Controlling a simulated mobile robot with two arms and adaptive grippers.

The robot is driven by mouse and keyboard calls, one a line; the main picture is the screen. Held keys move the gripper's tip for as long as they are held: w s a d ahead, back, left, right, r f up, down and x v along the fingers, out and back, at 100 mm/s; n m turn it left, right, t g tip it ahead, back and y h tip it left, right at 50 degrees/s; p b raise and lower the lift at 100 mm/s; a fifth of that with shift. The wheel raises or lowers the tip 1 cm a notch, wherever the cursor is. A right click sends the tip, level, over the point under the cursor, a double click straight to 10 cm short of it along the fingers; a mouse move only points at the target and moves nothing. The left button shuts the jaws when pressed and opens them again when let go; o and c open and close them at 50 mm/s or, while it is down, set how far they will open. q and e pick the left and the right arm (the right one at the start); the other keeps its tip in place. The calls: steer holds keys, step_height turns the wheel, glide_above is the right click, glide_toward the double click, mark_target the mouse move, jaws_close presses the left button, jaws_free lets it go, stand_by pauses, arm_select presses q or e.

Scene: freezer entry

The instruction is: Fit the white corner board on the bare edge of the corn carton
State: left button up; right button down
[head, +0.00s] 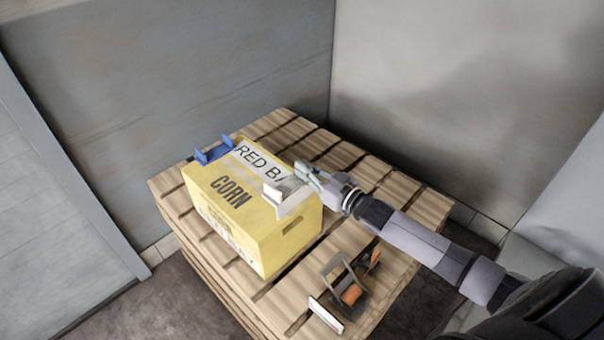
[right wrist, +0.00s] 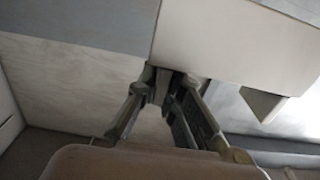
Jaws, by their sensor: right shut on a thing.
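The yellow corn carton (head: 240,222) stands on the wooden pallet (head: 395,195), with a white label on its top. A blue corner board (head: 213,151) sits on its far left edge. The white corner board (head: 287,196) is at the carton's right top edge, over part of the label. My right gripper (head: 303,178) is shut on it from the right. I cannot tell whether the board touches the carton. In the right wrist view the fingers (right wrist: 168,80) are close together beside a large pale surface. My left gripper is not in view.
A strapping tool with orange parts (head: 350,288) lies on the pallet's near right part, with a small white-faced item (head: 326,315) beside it. Grey walls (head: 180,80) stand close behind the pallet. Bare slats are free behind and right of the carton.

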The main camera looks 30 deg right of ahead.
mark_target(304, 194)
steer(key=shift+w+f, duration=0.15)
steer(key=shift+f, duration=0.2)
steer(key=shift+w, duration=0.2)
steer(key=shift+s+r, duration=0.1)
steer(key=shift+s, duration=0.1)
steer(key=shift+p, duration=0.45)
step_height(304, 194, down, 8)
steer(key=b, duration=0.6)
steer(key=shift+r, duration=0.25)
arm_select(q)
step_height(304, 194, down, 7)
steer(key=b, duration=0.1)
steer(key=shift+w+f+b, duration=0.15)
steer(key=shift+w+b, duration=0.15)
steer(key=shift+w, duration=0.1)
arm_select(e)
steer(key=shift+w+a+f, duration=0.1)
steer(key=shift+w+f, duration=0.1)
steer(key=shift+f, duration=0.35)
steer(key=shift+w+f, duration=0.15)
steer(key=shift+f, duration=0.35)
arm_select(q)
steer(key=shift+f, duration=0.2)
arm_select(e)
steer(key=shift+f, duration=0.25)
steer(key=c, duration=1.7)
jaws_free()
steer(key=shift+o, duration=0.2)
